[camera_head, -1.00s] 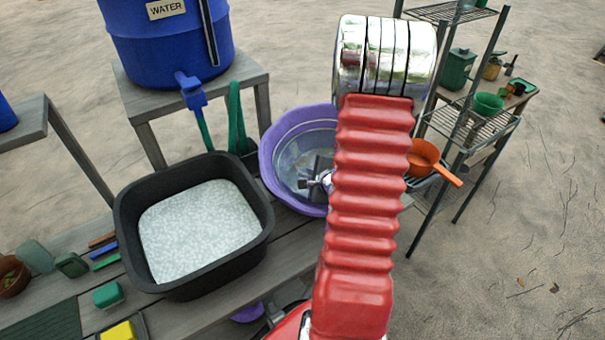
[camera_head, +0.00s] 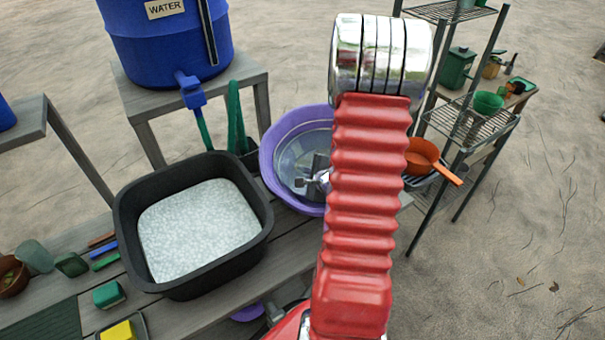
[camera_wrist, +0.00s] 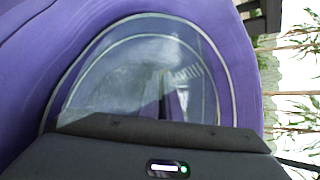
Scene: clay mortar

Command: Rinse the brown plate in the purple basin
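The purple basin (camera_head: 268,165) stands on the wooden bench, right of the black tub, with clear water inside. My arm hides its right part. My gripper (camera_head: 318,178) is at the basin, partly behind my red arm, with a dark and silvery part showing over the water. In the wrist view the purple basin (camera_wrist: 40,70) fills most of the picture, and the water (camera_wrist: 120,75) lies beyond a dark part of my wrist or gripper. The fingertips cannot be made out, nor whether they hold anything. I cannot make out the brown plate in either view.
A black tub (camera_head: 262,235) of whitish, foamy-looking water stands left of the basin. A blue water barrel (camera_head: 165,50) with a tap is behind. An orange pan (camera_head: 422,155) and a metal rack (camera_head: 468,125) are at right. A green sponge (camera_head: 108,294) and a yellow block (camera_head: 118,331) lie front left.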

